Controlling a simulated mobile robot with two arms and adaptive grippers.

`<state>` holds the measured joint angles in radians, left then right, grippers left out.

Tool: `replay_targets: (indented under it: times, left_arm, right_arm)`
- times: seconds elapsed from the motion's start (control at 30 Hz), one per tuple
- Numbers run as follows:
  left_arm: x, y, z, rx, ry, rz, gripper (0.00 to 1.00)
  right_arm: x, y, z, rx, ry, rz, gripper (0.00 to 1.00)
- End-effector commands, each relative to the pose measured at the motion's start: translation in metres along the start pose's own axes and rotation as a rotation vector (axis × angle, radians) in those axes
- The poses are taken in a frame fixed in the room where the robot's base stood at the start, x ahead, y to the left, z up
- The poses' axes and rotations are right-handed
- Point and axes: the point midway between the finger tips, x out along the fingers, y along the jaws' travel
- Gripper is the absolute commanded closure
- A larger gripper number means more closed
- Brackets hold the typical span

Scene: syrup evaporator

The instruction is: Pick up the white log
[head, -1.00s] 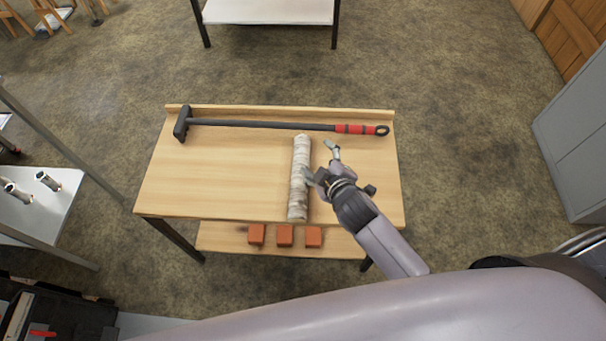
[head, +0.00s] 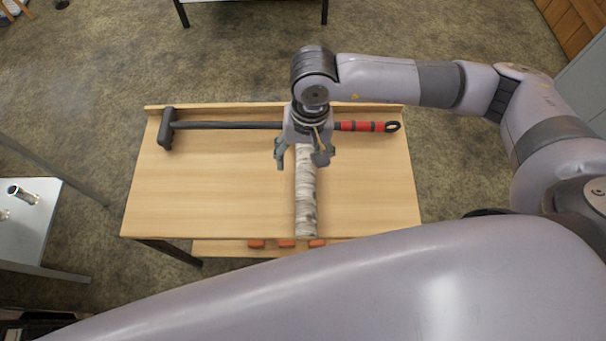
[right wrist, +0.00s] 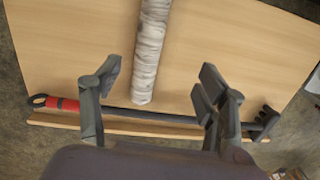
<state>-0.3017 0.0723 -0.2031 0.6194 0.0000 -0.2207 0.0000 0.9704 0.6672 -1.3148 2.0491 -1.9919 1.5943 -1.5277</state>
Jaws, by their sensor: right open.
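The white log (head: 306,198) lies on the wooden table, its length running from the table's front edge toward the back. Its far end is hidden under my right gripper in the head view. My right gripper (head: 301,160) is open above the far end of the log, with its fingers to either side in the picture. My left gripper is not in view.
A long-handled tool with a black head (head: 166,130) and red grip (head: 362,126) lies along the back of the wooden table (head: 220,190), partly under my gripper. Several orange blocks (head: 287,243) sit on the lower shelf. A white table (head: 35,215) stands at the left.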

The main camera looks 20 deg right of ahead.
Motion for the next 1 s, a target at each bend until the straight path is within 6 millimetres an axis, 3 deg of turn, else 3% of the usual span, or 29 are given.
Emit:
replay_targets:
  times: [0.17, 0.63, 1.0]
  left_arm:
    - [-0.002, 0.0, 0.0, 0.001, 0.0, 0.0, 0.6]
    - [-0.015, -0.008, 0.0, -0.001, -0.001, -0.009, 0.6]
    - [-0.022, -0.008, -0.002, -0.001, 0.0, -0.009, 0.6]
  right_arm:
    - [0.009, 0.017, -0.014, -0.033, 0.057, 0.07, 0.33]
    - [0.103, 0.021, -0.019, -0.03, 0.053, 0.067, 0.33]
    - [0.135, 0.018, -0.022, -0.031, 0.053, 0.066, 0.33]
